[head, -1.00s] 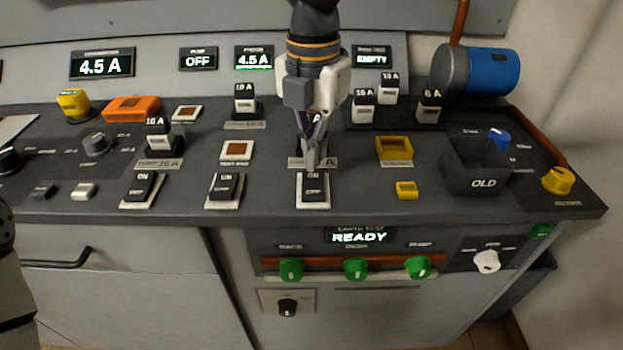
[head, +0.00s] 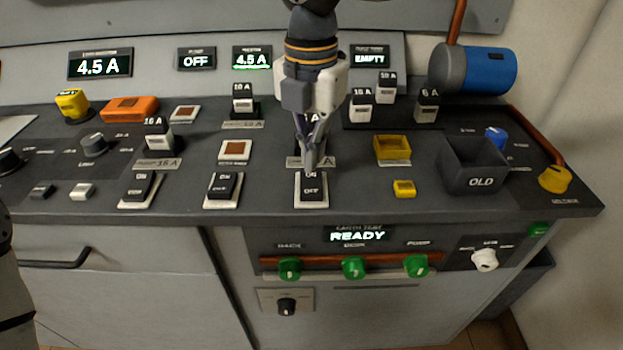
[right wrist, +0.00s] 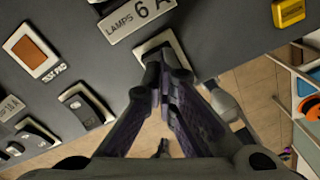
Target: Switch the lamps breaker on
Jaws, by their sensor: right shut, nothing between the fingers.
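The lamps breaker (head: 312,188) is a dark rocker on a pale plate at the desk's front, third in a row. Two lines of lettering, ON and one that looks like OFF, show on its face in the head view. My right gripper (head: 312,163) is shut and empty, pointing down with its tips at the rocker's far end; touching or just above, I cannot tell. In the right wrist view the shut fingers (right wrist: 168,88) cover most of the rocker, and the pale plate (right wrist: 158,48) shows beside the LAMPS 6 A label (right wrist: 140,18). My left gripper is not in view.
Two similar breakers (head: 138,187) (head: 223,187) stand to the left. A yellow tray (head: 393,149), a small yellow button (head: 404,188) and a black OLD bin (head: 474,166) are to the right. Green knobs (head: 353,268) sit on the front panel below the desk edge.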

